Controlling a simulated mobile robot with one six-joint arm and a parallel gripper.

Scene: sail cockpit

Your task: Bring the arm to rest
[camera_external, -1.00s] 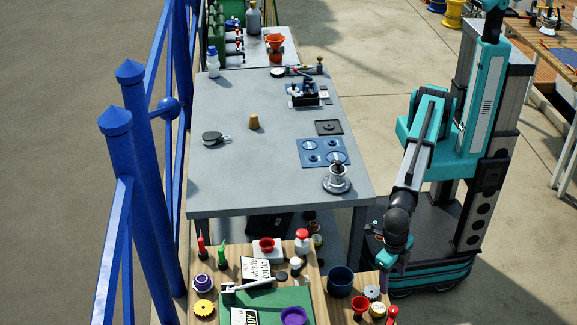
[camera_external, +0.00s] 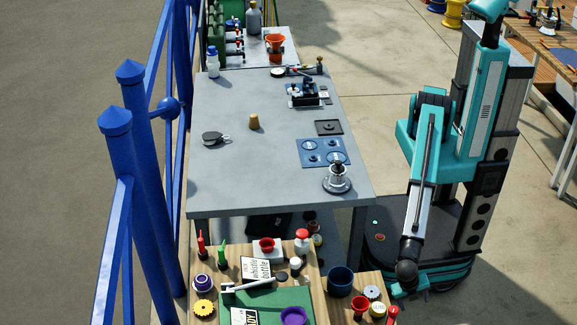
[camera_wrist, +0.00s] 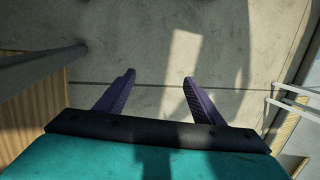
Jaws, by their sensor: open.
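My gripper (camera_wrist: 160,80) shows in the wrist view with its two dark purple fingers spread apart and nothing between them. Below them in that view is bare concrete floor (camera_wrist: 150,60). In the external view my arm hangs down in front of my base, to the right of the grey table. My gripper is low there, below the dark wrist joint, and its fingers are too small and hidden to make out.
The grey table (camera_external: 250,180) stands to the left of my arm, with a winch (camera_external: 337,180) near its front right corner. A wooden bench (camera_external: 345,300) with a dark blue cup (camera_external: 341,280) is close to my gripper's left. Open floor lies beyond my base.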

